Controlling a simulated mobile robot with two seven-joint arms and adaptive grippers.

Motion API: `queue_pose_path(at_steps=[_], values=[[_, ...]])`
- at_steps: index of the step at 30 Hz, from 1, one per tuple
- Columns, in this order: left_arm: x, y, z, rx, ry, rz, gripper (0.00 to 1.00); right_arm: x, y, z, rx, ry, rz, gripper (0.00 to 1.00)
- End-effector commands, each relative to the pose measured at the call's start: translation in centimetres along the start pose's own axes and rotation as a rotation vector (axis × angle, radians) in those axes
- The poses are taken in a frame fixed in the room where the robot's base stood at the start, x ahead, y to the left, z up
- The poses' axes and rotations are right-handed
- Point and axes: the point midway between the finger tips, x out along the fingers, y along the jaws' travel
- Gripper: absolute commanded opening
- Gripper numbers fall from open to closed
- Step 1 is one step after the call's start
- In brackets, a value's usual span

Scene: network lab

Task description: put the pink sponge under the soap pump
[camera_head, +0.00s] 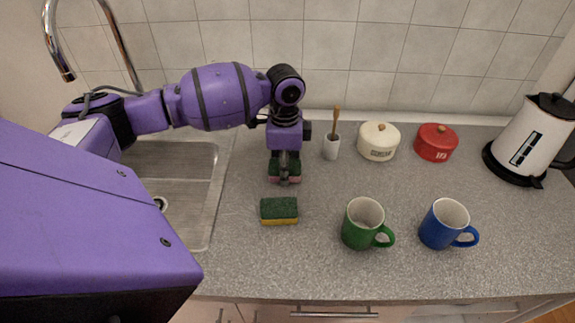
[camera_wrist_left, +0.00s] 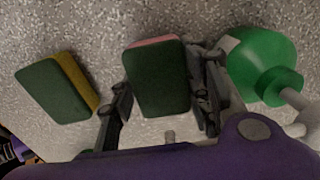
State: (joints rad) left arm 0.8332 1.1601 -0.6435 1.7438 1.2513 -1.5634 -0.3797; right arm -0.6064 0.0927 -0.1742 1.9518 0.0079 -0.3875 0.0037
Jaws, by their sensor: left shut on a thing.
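My left gripper (camera_head: 284,172) is shut on the pink sponge (camera_head: 272,179), near the back of the counter to the right of the sink. In the left wrist view, the pink sponge (camera_wrist_left: 158,80) lies between both fingers, its dark green side facing the camera and a pink edge showing. I cannot tell whether it touches the counter. The soap pump (camera_wrist_left: 264,65), a green bottle with a pale nozzle, is just right of the gripper in the left wrist view; my arm hides it in the head view. My right gripper is out of view.
A green and yellow sponge (camera_head: 279,210) lies in front of the gripper. A green mug (camera_head: 362,224) and a blue mug (camera_head: 442,224) stand right. A brush holder (camera_head: 331,147), cream pot (camera_head: 378,141), red pot (camera_head: 435,142) and kettle (camera_head: 528,138) line the back. The sink (camera_head: 205,195) is left.

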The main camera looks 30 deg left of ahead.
Motion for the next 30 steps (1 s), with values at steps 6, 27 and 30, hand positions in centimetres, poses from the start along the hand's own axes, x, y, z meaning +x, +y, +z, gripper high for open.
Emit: queue_pose_path(at_steps=[6, 27, 30], values=[[-0.3, -0.1, -0.1, -0.001, 0.005, -0.006, 0.31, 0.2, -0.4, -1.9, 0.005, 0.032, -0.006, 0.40], [-1.6, -0.2, -0.1, -0.001, 0.005, -0.010, 0.63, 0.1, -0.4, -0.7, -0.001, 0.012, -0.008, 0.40], [-3.6, -0.2, -0.1, -0.001, 0.006, -0.011, 0.63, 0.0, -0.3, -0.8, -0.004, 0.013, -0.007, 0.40]])
